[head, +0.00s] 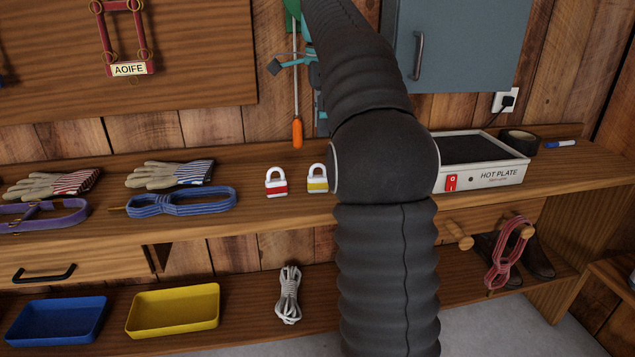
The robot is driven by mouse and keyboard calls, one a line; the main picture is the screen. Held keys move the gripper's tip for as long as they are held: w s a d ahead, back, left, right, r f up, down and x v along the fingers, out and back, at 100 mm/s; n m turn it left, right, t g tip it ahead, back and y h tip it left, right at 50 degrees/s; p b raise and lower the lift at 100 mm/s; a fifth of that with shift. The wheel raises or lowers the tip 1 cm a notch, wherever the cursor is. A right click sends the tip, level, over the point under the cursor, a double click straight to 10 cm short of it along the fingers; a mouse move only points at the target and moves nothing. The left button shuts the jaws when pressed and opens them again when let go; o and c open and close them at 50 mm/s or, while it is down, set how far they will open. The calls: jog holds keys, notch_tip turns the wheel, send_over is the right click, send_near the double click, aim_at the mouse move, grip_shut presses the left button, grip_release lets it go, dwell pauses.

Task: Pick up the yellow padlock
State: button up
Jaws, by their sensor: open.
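The yellow padlock (317,184) stands upright on the wooden worktop, near the middle of the head view. It has a white shackle and a white body with a yellow band, and its right edge lies close against the outline of my arm. A similar padlock with a red band (276,187) stands just to its left, with a small gap between them. My dark, ribbed arm rises in front of the worktop and runs out of the top of the picture. I cannot make out my gripper in this view.
Gloves (170,175) and a blue strap (180,201) lie left of the padlocks. A hot plate (484,175) stands to the right. An orange-handled screwdriver (297,132) hangs behind. Below are a yellow tray (173,326), a blue tray (57,338) and a rope bundle (288,295).

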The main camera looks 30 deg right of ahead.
jog(key=b, duration=0.2)
send_over(318, 177)
jog(key=f, duration=0.7)
jog(key=shift+s+d+f, duration=0.2)
jog(key=shift+d+f, duration=0.1)
jog(key=shift+f, duration=0.05)
jog(key=shift+w+a+f+b, duration=0.15)
jog(key=shift+f+b, duration=0.15)
jog(key=shift+f, duration=1.1)
jog(key=shift+w+a+f+b, duration=0.15)
jog(key=shift+f+b, duration=0.1)
jog(key=shift+f, duration=1.1)
jog(key=shift+s, duration=0.1)
jog(key=shift+c, duration=0.2)
grip_shut()
